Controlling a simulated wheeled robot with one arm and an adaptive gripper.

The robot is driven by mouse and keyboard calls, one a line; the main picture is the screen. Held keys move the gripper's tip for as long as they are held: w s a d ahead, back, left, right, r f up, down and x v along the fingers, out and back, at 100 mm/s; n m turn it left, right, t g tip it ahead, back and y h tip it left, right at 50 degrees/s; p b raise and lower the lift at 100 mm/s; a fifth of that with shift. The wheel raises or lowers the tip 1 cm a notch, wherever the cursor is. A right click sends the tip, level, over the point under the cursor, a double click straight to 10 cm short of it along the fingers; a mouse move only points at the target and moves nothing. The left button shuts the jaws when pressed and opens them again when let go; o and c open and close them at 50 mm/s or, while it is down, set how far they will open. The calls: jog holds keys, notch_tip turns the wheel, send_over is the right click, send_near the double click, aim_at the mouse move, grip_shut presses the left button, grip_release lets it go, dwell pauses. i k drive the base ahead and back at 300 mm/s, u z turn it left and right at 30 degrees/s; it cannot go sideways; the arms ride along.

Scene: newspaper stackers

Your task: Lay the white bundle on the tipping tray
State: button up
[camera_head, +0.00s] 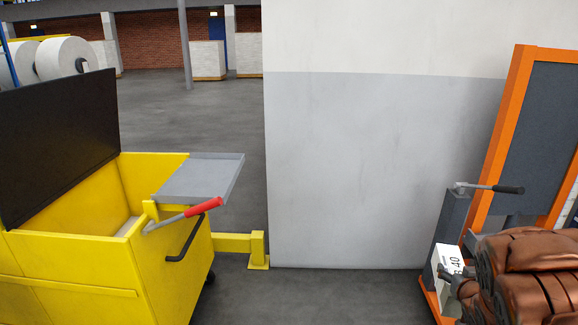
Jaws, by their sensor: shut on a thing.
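The tipping tray (200,178) is a flat grey tray with a low rim, mounted at the top right edge of a yellow bin (75,265). It looks empty and close to level. A lever with a red grip (204,207) sticks out beside it. The white bundle (448,262), a small white block with black lettering including "40", is at the lower right. My copper-coloured gripper (458,286) is shut on it, far to the right of the tray. My arm hides part of the bundle and the fingertips.
An orange-framed stand (502,130) with a dark panel and a black-gripped lever (508,189) rises behind the bundle. A grey-white wall (380,160) fills the middle. Bare floor lies between bin and stand.

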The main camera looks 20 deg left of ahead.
aim_at(204, 177)
jog(key=i, duration=1.4)
jog(key=u, duration=3.25)
jog(key=i, duration=1.65)
